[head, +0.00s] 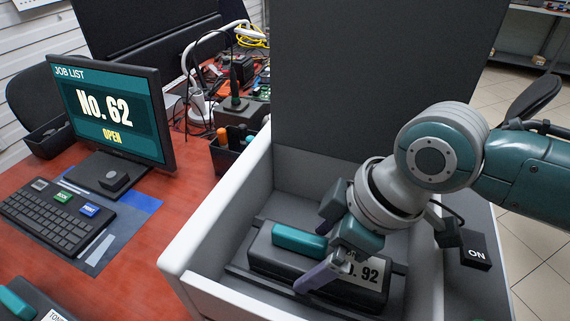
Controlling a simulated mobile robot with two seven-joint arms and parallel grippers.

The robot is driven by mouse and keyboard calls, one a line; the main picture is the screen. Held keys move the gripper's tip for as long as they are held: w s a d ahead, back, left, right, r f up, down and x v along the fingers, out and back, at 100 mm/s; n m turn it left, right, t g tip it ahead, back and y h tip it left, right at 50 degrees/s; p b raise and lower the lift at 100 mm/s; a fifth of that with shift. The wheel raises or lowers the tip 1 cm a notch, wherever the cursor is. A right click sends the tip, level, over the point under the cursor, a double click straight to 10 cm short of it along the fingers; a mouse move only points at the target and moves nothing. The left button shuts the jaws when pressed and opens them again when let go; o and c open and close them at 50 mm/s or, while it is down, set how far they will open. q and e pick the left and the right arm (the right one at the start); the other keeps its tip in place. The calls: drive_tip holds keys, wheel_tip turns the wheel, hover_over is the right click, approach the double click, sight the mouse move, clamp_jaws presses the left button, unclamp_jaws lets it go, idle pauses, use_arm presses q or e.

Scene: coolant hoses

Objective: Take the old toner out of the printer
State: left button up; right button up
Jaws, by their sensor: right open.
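The old toner (270,261) is a dark grey cartridge with a teal handle (298,241) and a white label ending in "92". It sits in the bay of the open printer (205,236), whose dark lid (385,75) stands raised behind. My right gripper (325,240) is open, just above the cartridge at the right end of the handle. Its fingers hide part of the label and handle; I cannot tell whether they touch the cartridge. My left gripper is not in view.
A monitor (112,112) reads "JOB LIST No. 62 OPEN", behind a keyboard (55,215). Another dark cartridge with a teal handle (14,304) is cut off at bottom left. A pen holder (228,154) stands beside the printer. An "ON" block (475,250) is at right.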

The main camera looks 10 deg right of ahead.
drive_tip(key=shift+c, duration=0.2)
clamp_jaws()
idle(0.5)
drive_tip(key=shift+r, duration=0.1)
